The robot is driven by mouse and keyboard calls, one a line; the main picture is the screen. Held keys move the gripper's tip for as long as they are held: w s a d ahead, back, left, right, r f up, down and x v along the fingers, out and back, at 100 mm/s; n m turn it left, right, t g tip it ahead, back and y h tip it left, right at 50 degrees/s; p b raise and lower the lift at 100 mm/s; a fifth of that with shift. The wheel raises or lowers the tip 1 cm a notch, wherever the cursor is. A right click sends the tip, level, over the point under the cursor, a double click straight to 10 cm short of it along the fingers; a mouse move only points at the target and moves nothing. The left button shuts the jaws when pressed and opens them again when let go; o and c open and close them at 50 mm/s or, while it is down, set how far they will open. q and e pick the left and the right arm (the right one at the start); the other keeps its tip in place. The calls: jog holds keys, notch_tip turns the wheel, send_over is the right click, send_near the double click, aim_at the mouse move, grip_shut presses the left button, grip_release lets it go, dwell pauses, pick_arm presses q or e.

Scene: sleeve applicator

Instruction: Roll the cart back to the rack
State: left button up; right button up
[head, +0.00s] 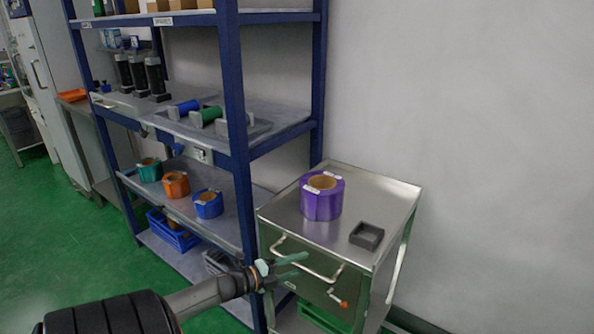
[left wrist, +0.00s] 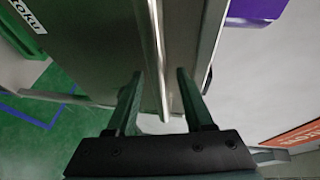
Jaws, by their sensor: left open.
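The steel cart (head: 400,200) stands against the right end of the blue rack (head: 235,120), by the wall. Its bar handle (head: 310,262) runs across the front. In the left wrist view the handle (left wrist: 157,60) runs between the two spread fingers (left wrist: 160,88), with a gap visible on each side. A purple roll (head: 322,200) stands on the cart top, and its edge shows in the left wrist view (left wrist: 258,10). My right gripper is not in view.
A small dark tray (head: 367,236) sits on the cart top, right of the roll. The rack shelves hold teal, orange and blue rolls (head: 208,204) and dark cylinders (head: 155,78). A green crate (head: 318,318) is low in the cart. Green floor (head: 60,260) is open at left.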

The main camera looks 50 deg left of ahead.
pick_arm(q)
jog(key=shift+s, duration=0.5)
jog(key=p+v, duration=0.2)
jog(key=v, duration=0.9)
jog(key=shift+s, duration=0.25)
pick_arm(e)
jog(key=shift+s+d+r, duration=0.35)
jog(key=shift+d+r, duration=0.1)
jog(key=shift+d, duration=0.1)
pick_arm(q)
jog(key=shift+r, duration=0.1)
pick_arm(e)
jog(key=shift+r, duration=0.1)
